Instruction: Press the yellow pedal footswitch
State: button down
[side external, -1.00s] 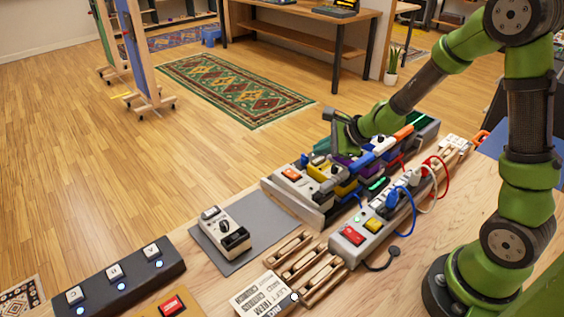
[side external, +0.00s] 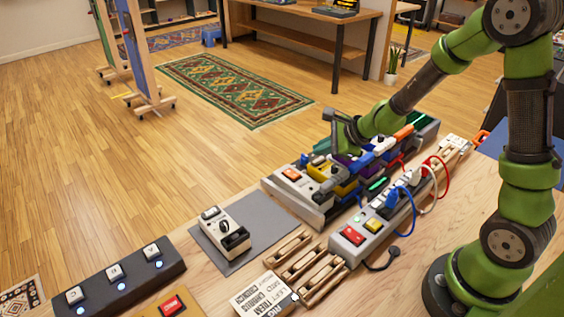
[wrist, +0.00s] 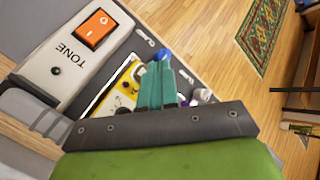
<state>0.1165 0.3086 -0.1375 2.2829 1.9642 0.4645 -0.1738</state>
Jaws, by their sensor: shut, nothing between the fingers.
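The yellow pedal (side external: 346,189) sits among other pedals on the grey pedalboard, partly covered by my gripper and neighbouring parts. In the wrist view its yellow face (wrist: 124,88) with a dial shows just left of my fingers. My gripper (wrist: 162,62) is shut and empty, its teal fingers side by side over the yellow pedal's right side. A small round blue part shows at the fingertips. The fingers hide part of the pedal, and I cannot tell whether they touch it. I cannot make out the footswitch clearly. In the side view my gripper is above the pedalboard.
A white TONE pedal with an orange rocker (wrist: 95,28) stands beside the yellow one. A power strip with red and yellow switches (side external: 352,236) and cables lies in front. A separate cream pedal (side external: 226,230) stands on a grey mat (side external: 262,215) at left.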

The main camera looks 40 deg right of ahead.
aim_at(321, 162)
jog(key=shift+f, duration=0.4)
jog(key=shift+f, duration=0.5)
dwell(0.7)
jog(key=shift+r, duration=0.9)
jog(key=shift+r, duration=2.5)
